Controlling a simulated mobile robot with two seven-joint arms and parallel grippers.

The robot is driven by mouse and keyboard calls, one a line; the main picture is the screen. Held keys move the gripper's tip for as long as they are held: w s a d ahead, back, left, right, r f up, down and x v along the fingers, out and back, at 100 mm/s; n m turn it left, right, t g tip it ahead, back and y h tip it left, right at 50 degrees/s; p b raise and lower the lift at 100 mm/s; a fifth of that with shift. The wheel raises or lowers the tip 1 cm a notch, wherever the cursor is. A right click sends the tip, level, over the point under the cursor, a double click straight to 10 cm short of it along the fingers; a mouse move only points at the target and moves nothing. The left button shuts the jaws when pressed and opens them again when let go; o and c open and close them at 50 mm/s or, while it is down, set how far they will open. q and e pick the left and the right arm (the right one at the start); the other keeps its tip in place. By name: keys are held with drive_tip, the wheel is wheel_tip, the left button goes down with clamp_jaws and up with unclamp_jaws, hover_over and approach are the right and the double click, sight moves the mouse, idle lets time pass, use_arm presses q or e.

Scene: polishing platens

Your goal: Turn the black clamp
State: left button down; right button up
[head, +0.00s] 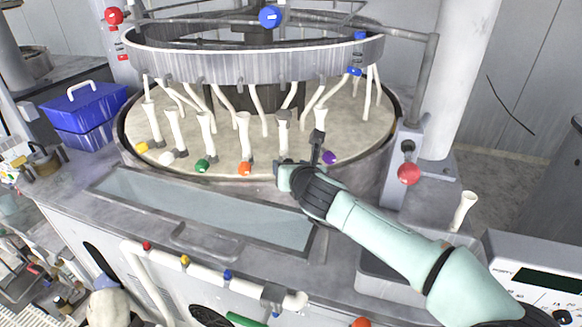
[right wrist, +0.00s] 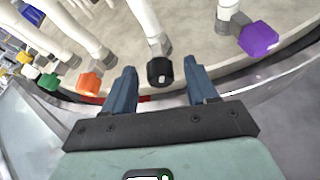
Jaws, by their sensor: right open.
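The black clamp (right wrist: 160,72) sits at the lower end of a white tube, by the rim of the round platen. In the right wrist view it lies between the two blue fingers of my right gripper (right wrist: 154,88), slightly beyond their tips or level with them; I cannot tell exactly. The gripper is open, with a gap on both sides of the clamp. In the head view my right gripper (head: 298,158) reaches the platen's front rim and hides the black clamp. My left gripper is not in view.
An orange clamp (right wrist: 90,82) is to the left of the black one and a purple clamp (right wrist: 258,39) to the right. Green (head: 202,165), white and yellow clamps stand further left. A metal rim (right wrist: 285,75) curves close below the fingers. A red knob (head: 408,173) stands at right.

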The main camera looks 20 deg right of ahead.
drive_tip(key=c, duration=1.1)
drive_tip(key=shift+o, duration=0.2)
drive_tip(key=n+h+p, duration=0.1)
drive_tip(key=n+h, duration=0.1)
drive_tip(key=shift+a+n+p, duration=0.15)
drive_tip(key=shift+n+p, duration=0.15)
drive_tip(key=shift+p, duration=0.05)
drive_tip(key=o, duration=1.1)
drive_tip(key=shift+c, duration=0.2)
